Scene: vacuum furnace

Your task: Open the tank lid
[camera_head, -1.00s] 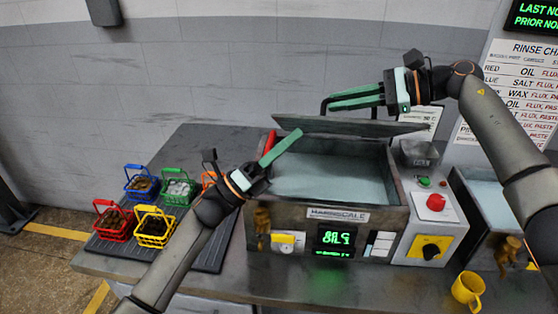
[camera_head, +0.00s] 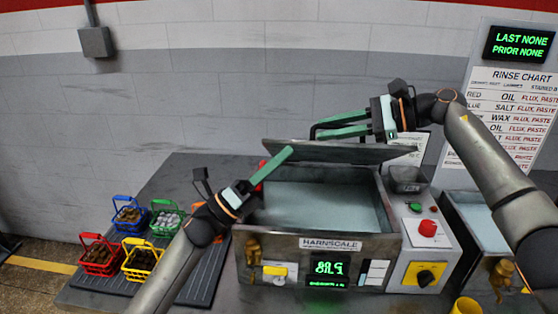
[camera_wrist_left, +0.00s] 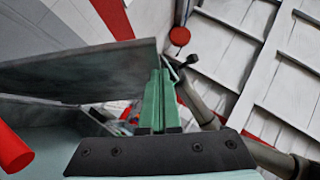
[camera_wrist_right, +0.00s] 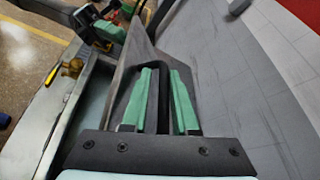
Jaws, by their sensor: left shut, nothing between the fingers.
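The grey tank lid (camera_head: 345,152) is tilted up along the back of the tank (camera_head: 328,246), and the pale interior shows below it. My right gripper (camera_head: 316,128) reaches in from the right above the lid. Its green fingers, also in the right wrist view (camera_wrist_right: 160,75), are apart with the dark lid handle (camera_wrist_right: 163,110) between them. My left gripper (camera_head: 289,151) is shut and empty, its fingertips by the lid's left end. In the left wrist view its fingers (camera_wrist_left: 158,75) lie beside the lid edge (camera_wrist_left: 85,72); contact is unclear.
Red, blue, green and yellow baskets (camera_head: 142,258) stand on a dark mat left of the tank. A yellow mug (camera_head: 466,306) is at the bottom edge. The wall is behind.

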